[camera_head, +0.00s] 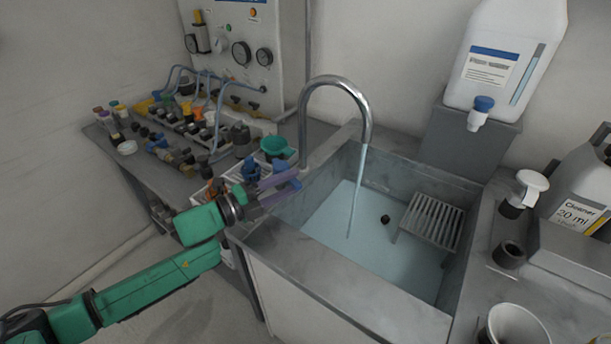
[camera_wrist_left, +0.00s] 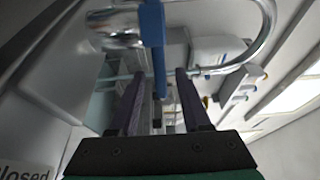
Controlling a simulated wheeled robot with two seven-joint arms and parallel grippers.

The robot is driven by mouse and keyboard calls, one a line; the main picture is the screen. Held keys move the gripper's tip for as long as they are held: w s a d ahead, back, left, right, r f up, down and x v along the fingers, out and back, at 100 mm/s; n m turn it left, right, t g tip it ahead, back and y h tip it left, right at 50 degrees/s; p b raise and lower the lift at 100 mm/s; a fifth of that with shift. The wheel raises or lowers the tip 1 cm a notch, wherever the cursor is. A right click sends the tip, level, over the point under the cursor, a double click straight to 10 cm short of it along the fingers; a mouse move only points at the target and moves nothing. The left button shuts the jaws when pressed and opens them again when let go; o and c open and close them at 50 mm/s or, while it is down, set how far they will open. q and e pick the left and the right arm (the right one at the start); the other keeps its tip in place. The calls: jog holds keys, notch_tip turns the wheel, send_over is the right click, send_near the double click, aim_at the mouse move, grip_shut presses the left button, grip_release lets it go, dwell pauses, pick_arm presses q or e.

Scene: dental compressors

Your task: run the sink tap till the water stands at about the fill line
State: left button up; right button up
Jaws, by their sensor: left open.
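The chrome gooseneck tap (camera_head: 368,112) stands at the sink's left rim, and a thin stream of water (camera_head: 354,205) runs from its spout into the grey sink (camera_head: 345,312). Pale blue water (camera_head: 330,222) covers the sink floor. I cannot make out a fill line. My left gripper (camera_head: 292,180) is open beside the tap's base. In the left wrist view, a blue lever (camera_wrist_left: 154,40) by the chrome pipe hangs in line with the gap between the fingers (camera_wrist_left: 160,88); I cannot tell whether they touch it. My right gripper is not in view.
A slatted rack (camera_head: 432,220) and a dark round drain (camera_head: 385,219) show in the sink. A white jug (camera_head: 505,60) with a blue-capped spigot stands behind it. Cleaner bottles (camera_head: 585,185) and a cup (camera_head: 512,325) are on the right. Small fittings crowd the left bench (camera_head: 115,160).

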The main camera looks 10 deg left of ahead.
aim_at(296, 179)
pick_arm(q)
jog(key=x, duration=0.4)
jog(key=shift+w+r+p, duration=0.1)
jog(key=shift+w+p, duration=0.05)
jog(key=shift+p, duration=0.15)
jog(key=shift+w+d, duration=0.2)
jog(key=shift+d, duration=0.1)
jog(key=shift+s, duration=0.1)
grip_shut()
dwell(0.7)
